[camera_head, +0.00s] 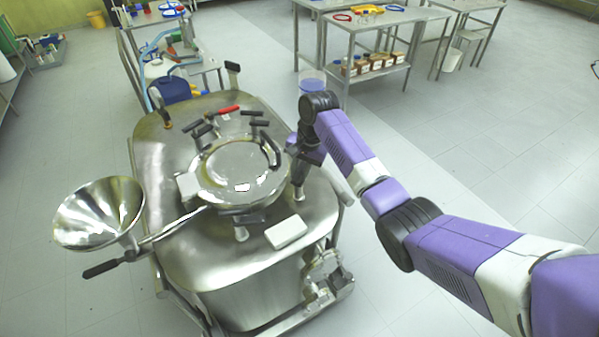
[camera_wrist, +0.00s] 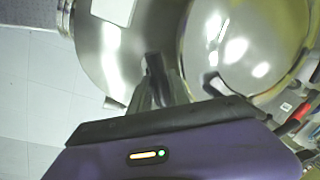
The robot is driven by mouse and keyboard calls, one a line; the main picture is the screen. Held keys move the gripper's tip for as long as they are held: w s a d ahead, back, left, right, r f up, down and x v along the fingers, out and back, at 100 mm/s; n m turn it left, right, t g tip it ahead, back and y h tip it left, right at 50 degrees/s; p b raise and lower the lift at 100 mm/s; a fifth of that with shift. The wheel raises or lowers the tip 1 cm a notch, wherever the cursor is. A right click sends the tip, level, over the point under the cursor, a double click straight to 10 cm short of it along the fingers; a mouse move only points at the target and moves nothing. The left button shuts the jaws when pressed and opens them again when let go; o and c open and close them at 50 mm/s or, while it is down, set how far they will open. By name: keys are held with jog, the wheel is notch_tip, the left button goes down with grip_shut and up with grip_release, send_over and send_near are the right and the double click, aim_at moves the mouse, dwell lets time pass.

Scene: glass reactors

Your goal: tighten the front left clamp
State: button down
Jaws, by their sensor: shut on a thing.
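The steel vessel's round glass lid (camera_head: 240,172) has several black-handled clamps around its rim. Some of these handles (camera_head: 260,123) show clearly at the far side. My gripper (camera_head: 298,190) reaches down at the lid's right side, close to the rim. In the wrist view, my gripper (camera_wrist: 156,80) is shut on a dark clamp handle (camera_wrist: 153,64) beside the lid (camera_wrist: 240,45). My fingers and wrist hide most of this clamp, so I cannot tell how far its handle is turned.
A steel funnel (camera_head: 98,212) with a black-handled rod sticks out at the left. A white block (camera_head: 286,232) lies on the vessel top near the front edge. A red handle (camera_head: 229,109) stands behind the lid.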

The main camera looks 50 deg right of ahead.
jog(key=n, duration=0.4)
jog(key=shift+w+y, duration=0.15)
jog(key=shift+y, duration=0.25)
jog(key=n+g, duration=0.1)
jog(key=n, duration=0.4)
jog(key=n+g+b, duration=0.1)
jog(key=n, duration=0.3)
jog(key=shift+w+a+y, duration=0.1)
jog(key=shift+y, duration=0.2)
jog(key=shift+a+n+g+b, duration=0.1)
jog(key=shift+n+g+b, duration=0.45)
jog(key=shift+n, duration=1.65)
jog(key=shift+r, duration=0.1)
jog(key=c, duration=1.3)
grip_release()
jog(key=shift+o, duration=0.2)
